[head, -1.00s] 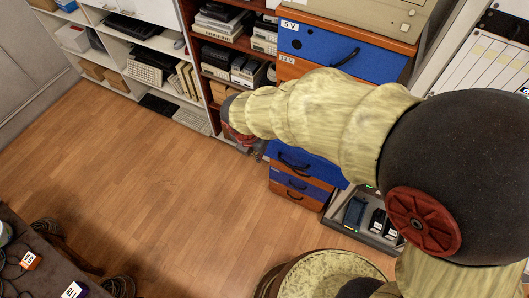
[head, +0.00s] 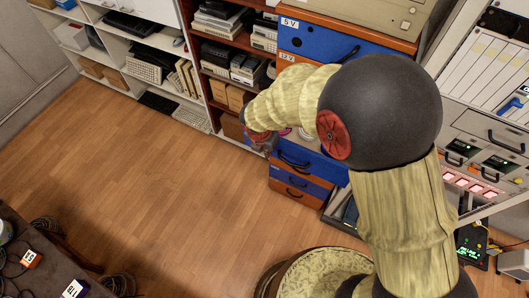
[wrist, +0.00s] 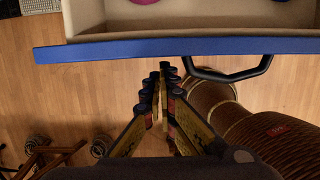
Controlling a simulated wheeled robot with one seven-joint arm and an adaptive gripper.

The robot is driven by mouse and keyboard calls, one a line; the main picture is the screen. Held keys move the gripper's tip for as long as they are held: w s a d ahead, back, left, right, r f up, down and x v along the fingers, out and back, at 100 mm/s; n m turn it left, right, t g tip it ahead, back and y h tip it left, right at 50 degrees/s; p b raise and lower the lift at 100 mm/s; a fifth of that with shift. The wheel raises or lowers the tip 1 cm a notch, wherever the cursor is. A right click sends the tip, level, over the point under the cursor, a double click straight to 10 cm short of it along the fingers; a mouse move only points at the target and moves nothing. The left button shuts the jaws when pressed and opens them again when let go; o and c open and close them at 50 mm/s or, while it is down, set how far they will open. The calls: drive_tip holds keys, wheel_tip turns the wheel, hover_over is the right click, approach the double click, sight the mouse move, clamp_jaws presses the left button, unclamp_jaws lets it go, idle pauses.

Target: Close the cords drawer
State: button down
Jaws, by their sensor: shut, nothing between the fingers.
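A drawer stands pulled out; its blue front edge (wrist: 110,49) and cream inside (wrist: 215,18) fill the top of the wrist view. A black handle (wrist: 232,74) sticks out from that front, right of my gripper. In the head view my gripper (head: 262,147) is small beside the blue drawers (head: 312,166), and my arm hides much of the cabinet. No cords label is readable.
A blue drawer marked 5 V (head: 312,42) sits higher in the cabinet. Shelves with equipment (head: 238,62) stand to the left. A dark table (head: 38,262) is at lower left. The wooden floor (head: 150,180) between is clear. A rack (head: 485,140) stands at right.

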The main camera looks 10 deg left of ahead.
idle(0.3)
drive_tip(key=w+d+p, duration=0.2)
drive_tip(key=w, duration=0.5)
drive_tip(key=w+d+p, duration=0.3)
drive_tip(key=w, duration=0.4)
drive_tip(key=w+d+p, duration=0.3)
drive_tip(key=w, duration=0.4)
drive_tip(key=shift+w, duration=0.35)
